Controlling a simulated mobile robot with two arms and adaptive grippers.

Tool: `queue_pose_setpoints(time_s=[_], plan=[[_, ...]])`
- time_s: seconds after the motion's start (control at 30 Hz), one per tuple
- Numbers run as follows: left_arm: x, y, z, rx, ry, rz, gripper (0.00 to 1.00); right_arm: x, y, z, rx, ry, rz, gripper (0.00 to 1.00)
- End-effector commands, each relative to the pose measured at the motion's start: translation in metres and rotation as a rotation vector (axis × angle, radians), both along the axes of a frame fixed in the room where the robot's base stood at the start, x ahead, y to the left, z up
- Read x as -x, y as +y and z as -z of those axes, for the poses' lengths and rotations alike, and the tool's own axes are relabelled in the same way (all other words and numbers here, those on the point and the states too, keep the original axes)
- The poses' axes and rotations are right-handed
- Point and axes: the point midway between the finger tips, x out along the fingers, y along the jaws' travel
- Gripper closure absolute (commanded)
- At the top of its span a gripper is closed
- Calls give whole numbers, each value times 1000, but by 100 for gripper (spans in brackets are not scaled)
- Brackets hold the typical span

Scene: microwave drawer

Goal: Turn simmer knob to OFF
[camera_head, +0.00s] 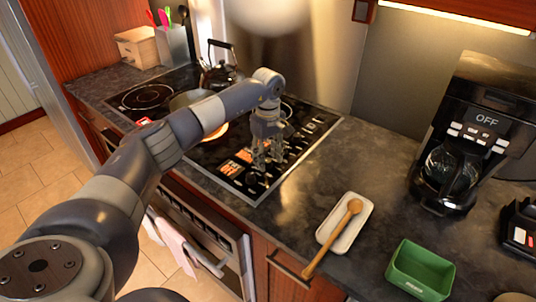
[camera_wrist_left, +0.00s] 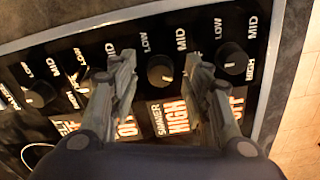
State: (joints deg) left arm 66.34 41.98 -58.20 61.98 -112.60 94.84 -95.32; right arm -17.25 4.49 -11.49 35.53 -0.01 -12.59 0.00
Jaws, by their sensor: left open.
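My left gripper (camera_head: 265,162) is over the control strip at the right end of the cooktop (camera_head: 224,178), pointing down. It is open and empty in the left wrist view (camera_wrist_left: 158,62). A round black knob (camera_wrist_left: 160,72) shows in the gap between its two fingers, with LOW and MID printed round it and a SIMMER HIGH label (camera_wrist_left: 168,117) just below. I cannot tell whether the fingers touch this knob. Other similar knobs stand to the right (camera_wrist_left: 231,60) and left (camera_wrist_left: 41,93) along the strip. OFF labels are partly hidden by the fingers.
A pot (camera_head: 188,99) and a black kettle (camera_head: 221,72) stand on the cooktop. A white tray (camera_head: 331,236) with a wooden spoon (camera_head: 336,232), a green box (camera_head: 420,273) and a coffee maker (camera_head: 462,150) are on the right counter. Bare counter (camera_head: 375,160) lies between.

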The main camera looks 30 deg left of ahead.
Motion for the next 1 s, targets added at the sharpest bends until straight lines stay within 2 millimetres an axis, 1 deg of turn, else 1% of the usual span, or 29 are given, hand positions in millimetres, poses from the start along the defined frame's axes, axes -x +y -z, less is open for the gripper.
queue_pose_setpoints(time_s=[0.27,0.3,0.37,0.4,0.5,0.8,1.0], plan=[[0,0,3,0,0,0,56,0,0,0,0,-1,0,56],[0,0,3,0,0,0,58,-1,0,0,0,-1,0,56],[0,0,3,0,0,0,72,-1,0,0,0,-1,0,56],[0,0,3,0,0,0,81,-1,0,0,0,-1,0,56],[0,0,3,0,0,0,100,-1,0,0,0,-1,0,56],[0,0,3,0,0,-16,100,-1,0,0,1,-1,1,56],[0,0,3,0,-1,-93,100,-1,-1,2,1,-1,1,56]])
